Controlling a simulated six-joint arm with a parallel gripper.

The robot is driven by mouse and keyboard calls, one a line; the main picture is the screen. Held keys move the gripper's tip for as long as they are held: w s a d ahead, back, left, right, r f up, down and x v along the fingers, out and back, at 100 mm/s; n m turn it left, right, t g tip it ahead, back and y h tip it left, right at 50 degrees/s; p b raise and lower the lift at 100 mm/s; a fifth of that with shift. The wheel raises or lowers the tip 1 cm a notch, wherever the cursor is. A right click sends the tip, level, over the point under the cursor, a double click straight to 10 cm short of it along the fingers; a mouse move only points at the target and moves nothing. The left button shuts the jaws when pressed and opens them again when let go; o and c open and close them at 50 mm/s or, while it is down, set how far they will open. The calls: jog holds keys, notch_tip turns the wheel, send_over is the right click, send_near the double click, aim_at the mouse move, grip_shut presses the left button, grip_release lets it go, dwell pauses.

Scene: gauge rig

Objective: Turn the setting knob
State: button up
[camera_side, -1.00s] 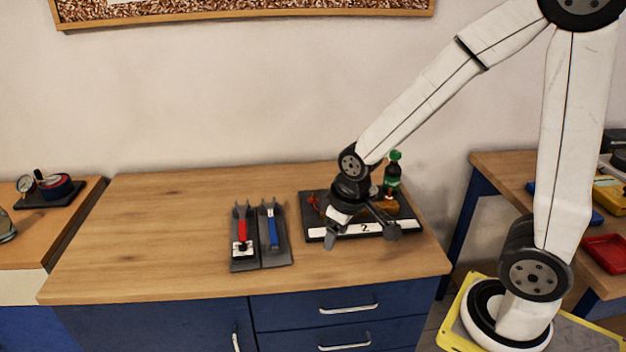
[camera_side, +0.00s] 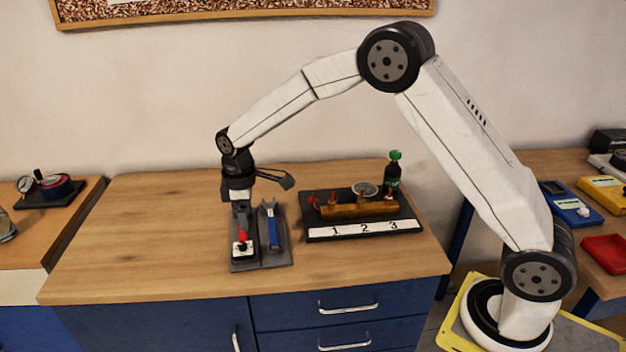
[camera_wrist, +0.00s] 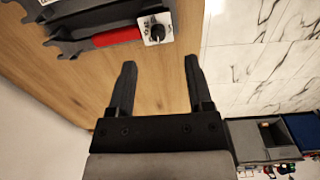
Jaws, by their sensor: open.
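The setting knob, a small black knob (camera_wrist: 157,33) on a white marked plate (camera_wrist: 150,22), sits at the end of a red-handled tool (camera_wrist: 112,38) in the wrist view. In the side view the knob (camera_side: 240,246) is at the front of the left dark holder. My gripper (camera_wrist: 160,63) is open and empty, with bare wood between its fingers. The knob lies beyond the fingertips, apart from them in that picture. In the side view my gripper (camera_side: 241,207) hangs over the back part of the red tool and hides some of it.
A blue-handled tool (camera_side: 272,232) lies in the right holder beside it. The wooden table (camera_side: 140,235) is clear at the left.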

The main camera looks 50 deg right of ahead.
aim_at(242, 244)
jog(key=shift+w+a+f+n, duration=0.15)
jog(key=shift+w+a+n, duration=0.05)
jog(key=shift+w, duration=0.2)
jog(key=shift+w+a+f+n, duration=0.15)
jog(key=shift+w+a+n, duration=0.05)
jog(key=shift+w, duration=0.2)
jog(key=shift+f, duration=0.1)
jog(key=shift+f, duration=3.8)
jog(key=shift+c, duration=0.3)
grip_shut()
